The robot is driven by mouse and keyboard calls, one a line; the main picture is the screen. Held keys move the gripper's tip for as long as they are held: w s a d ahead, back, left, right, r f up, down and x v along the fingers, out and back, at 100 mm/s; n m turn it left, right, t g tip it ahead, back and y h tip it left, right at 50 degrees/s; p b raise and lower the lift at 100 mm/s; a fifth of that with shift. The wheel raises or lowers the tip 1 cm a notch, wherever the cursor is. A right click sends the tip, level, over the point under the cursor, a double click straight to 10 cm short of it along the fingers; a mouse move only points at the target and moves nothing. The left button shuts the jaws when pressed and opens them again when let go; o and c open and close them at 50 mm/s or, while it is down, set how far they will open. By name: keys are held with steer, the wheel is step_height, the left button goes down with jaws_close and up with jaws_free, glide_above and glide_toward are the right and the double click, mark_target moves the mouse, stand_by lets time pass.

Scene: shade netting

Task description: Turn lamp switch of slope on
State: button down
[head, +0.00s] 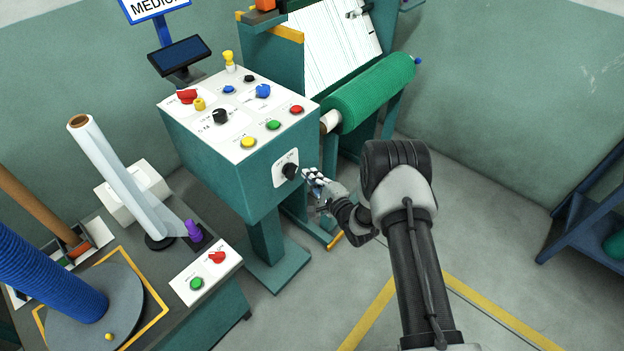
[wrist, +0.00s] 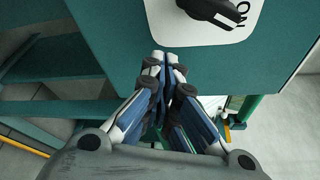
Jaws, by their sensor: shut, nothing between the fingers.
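A black rotary switch (head: 290,171) sits on a white plate (head: 279,163) on the front face of the green control console (head: 217,170). In the wrist view the black switch (wrist: 213,11) is at the top, right of centre, partly cut off, with "I" and "O" marks beside it. My gripper (head: 310,177) is shut and empty, just right of the switch in the head view. In the wrist view my gripper's fingertips (wrist: 165,58) are together below the plate's lower edge, apart from the switch. I cannot read a "slope" label or see a lamp clearly.
The console's sloped white top (head: 245,110) carries several coloured buttons and knobs. A lower bench at left holds a film roll (head: 115,165) and a small panel with a red knob (head: 216,257).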

steer(key=p+v, duration=0.3)
steer(key=v, duration=0.7)
steer(key=shift+r, duration=0.3)
steer(key=shift+w+r, duration=0.1)
steer(key=shift+w, duration=0.05)
steer(key=w+d+r+n+g+h, duration=0.1)
steer(key=w+d+r+n+h, duration=0.15)
steer(key=r, duration=0.35)
steer(key=w+d+r+n+h, duration=0.1)
steer(key=w+d+r+n, duration=0.15)
steer(key=r, duration=0.25)
steer(key=s+d+r+n+g+h, duration=0.1)
steer(key=s+d+r+n+h, duration=0.15)
steer(key=r, duration=0.35)
steer(key=s+d+r+n+g+h, duration=0.1)
steer(key=s+d+r+h, duration=0.15)
steer(key=r, duration=0.35)
steer(key=s+d+r+n+g+h, duration=0.15)
steer(key=s+r, duration=0.35)
steer(key=s, duration=0.6)
steer(key=s+d+r+n+g, duration=0.25)
steer(key=s+r, duration=0.25)
steer(key=s, duration=0.7)
steer(key=s+a+n+g, duration=0.2)
steer(key=s, duration=1)
steer(key=shift+n+y, duration=0.35)
steer(key=shift+y, duration=0.05)
